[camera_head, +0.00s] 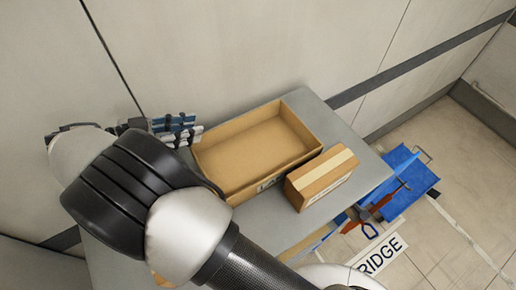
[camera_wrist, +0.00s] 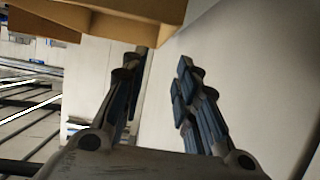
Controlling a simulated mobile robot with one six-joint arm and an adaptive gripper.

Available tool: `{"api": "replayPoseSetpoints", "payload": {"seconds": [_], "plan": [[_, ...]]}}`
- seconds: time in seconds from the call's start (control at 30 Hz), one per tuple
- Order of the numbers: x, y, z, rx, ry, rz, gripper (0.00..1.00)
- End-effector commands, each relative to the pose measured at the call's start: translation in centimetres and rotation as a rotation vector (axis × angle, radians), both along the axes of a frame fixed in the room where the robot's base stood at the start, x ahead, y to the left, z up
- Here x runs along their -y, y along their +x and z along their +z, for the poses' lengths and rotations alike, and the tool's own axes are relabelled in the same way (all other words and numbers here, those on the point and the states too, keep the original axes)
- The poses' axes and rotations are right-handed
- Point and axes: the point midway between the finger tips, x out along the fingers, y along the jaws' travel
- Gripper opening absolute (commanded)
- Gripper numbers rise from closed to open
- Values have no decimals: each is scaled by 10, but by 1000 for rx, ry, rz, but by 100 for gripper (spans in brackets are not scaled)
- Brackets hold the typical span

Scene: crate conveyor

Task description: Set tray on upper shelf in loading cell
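An open, empty cardboard tray (camera_head: 262,117) rests on a grey surface (camera_head: 352,190) against the wall in the head view. My gripper (camera_head: 190,127) is just off the tray's left end, its blue-padded fingers pointing toward the tray. In the wrist view, my gripper (camera_wrist: 160,62) has its fingers apart, with only pale wall visible between them. Brown cardboard (camera_wrist: 105,14) shows beyond the fingertips at the top of that view; I cannot tell whether a finger touches it. My arm covers the left part of the grey surface. No separate upper shelf can be made out.
A closed, taped carton (camera_head: 321,178) stands close beside the tray on its near right side. A blue object (camera_head: 408,178) with red parts is on the floor to the right. A sign reading "RIDGE" (camera_head: 380,254) lies low. The tiled floor at far right is largely clear.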

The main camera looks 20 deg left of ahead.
Motion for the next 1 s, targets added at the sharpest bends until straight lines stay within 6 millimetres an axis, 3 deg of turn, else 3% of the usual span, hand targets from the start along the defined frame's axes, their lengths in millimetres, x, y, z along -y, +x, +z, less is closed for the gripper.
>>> {"api": "replayPoseSetpoints", "payload": {"seconds": [0.3, 0.63, 1.0], "plan": [[39, 47, -24, -3, -2, -4, 28], [50, 64, -33, -4, -2, -2, 28], [73, 99, -48, -4, -2, -1, 28]]}}
